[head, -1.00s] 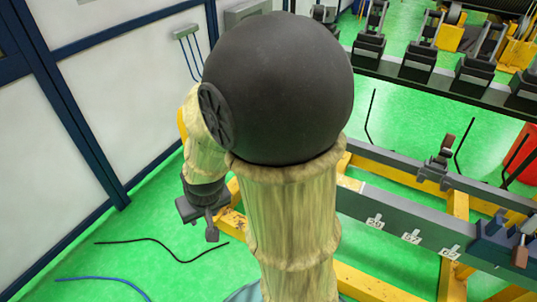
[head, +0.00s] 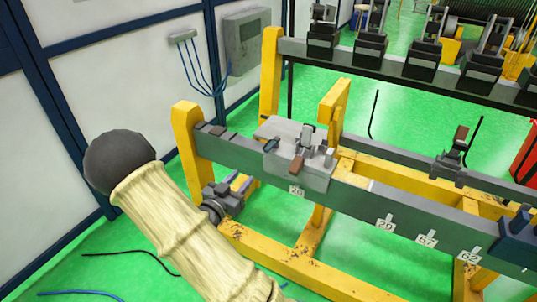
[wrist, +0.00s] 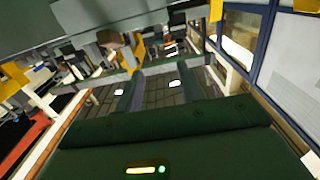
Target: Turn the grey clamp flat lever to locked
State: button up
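A grey clamp block (head: 318,178) sits on the near end of the grey rail in the head view. It carries an upright grey lever (head: 307,136), a brown-handled lever (head: 297,164) and a dark grey-green handle (head: 270,145). I cannot tell for sure which one is the flat lever. My gripper (head: 241,184) is below and left of the block, in front of the rail, apart from the levers. In the wrist view its two fingers (wrist: 157,90) stand apart with nothing between them. A brown handle (wrist: 116,40) shows past the fingers there.
The grey rail (head: 375,205) with numbered tags runs right on a yellow frame (head: 275,260). A yellow post (head: 187,140) stands at the rail's left end, close to my arm. Another clamp (head: 452,160) sits on the back rail.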

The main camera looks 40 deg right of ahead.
aim_at(265, 151)
jog(key=shift+r, duration=0.1)
jog(key=shift+d, duration=0.1)
jog(key=p+x, duration=0.1)
jog(key=x, duration=1.6)
jog(key=shift+d+p, duration=0.15)
jog(key=shift+p, duration=0.2)
grip_shut()
